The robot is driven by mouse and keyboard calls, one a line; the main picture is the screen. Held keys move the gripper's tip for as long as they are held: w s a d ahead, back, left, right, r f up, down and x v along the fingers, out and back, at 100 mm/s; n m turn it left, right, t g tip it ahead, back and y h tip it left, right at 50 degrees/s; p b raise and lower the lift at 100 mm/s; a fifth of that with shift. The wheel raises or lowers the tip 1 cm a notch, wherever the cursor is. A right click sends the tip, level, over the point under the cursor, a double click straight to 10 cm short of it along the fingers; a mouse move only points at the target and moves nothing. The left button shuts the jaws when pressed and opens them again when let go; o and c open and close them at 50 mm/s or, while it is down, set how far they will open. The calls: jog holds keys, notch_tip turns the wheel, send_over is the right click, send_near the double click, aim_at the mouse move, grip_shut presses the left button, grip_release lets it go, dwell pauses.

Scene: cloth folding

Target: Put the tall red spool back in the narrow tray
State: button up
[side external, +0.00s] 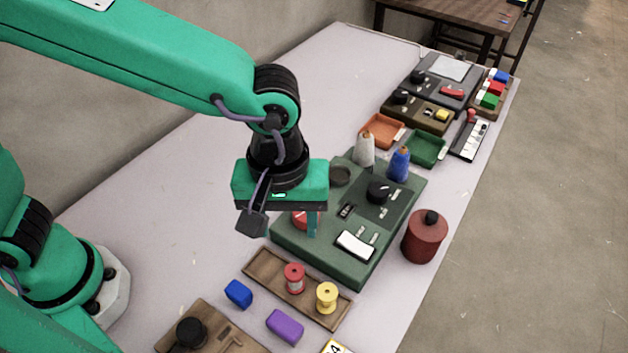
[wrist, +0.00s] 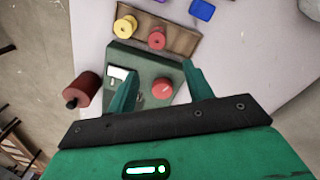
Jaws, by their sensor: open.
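A red spool (side external: 294,278) stands upright in the narrow brown tray (side external: 262,268), beside a yellow spool (side external: 327,297). In the wrist view the red spool (wrist: 157,39), yellow spool (wrist: 126,27) and tray (wrist: 184,43) are at the top, beyond my fingertips. My gripper (side external: 283,226) is open and points down over the near end of the green machine, behind the tray. In the wrist view a round red piece (wrist: 162,88) on the machine shows between the open fingers (wrist: 160,72). My finger partly hides it in the side view; I cannot tell whether they touch.
The green machine (side external: 318,262) carries a white cone (side external: 364,150) and a blue cone (side external: 399,166). A dark red canister (side external: 425,238) stands right of it. Blue (side external: 238,293) and purple (side external: 285,326) blocks lie in front of the tray.

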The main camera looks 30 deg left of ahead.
jog(key=s+a+r+m+t, duration=0.1)
jog(key=a+r+m+t, duration=0.1)
jog(key=a, duration=1.2)
jog(key=s+a+r+m+t, duration=0.1)
jog(key=a+r+m+t, duration=0.2)
jog(key=a, duration=1.2)
notch_tip(320, 180, up, 4)
jog(key=shift+s+f+m, duration=0.15)
jog(key=shift+s+m, duration=0.15)
jog(key=shift+m, duration=0.5)
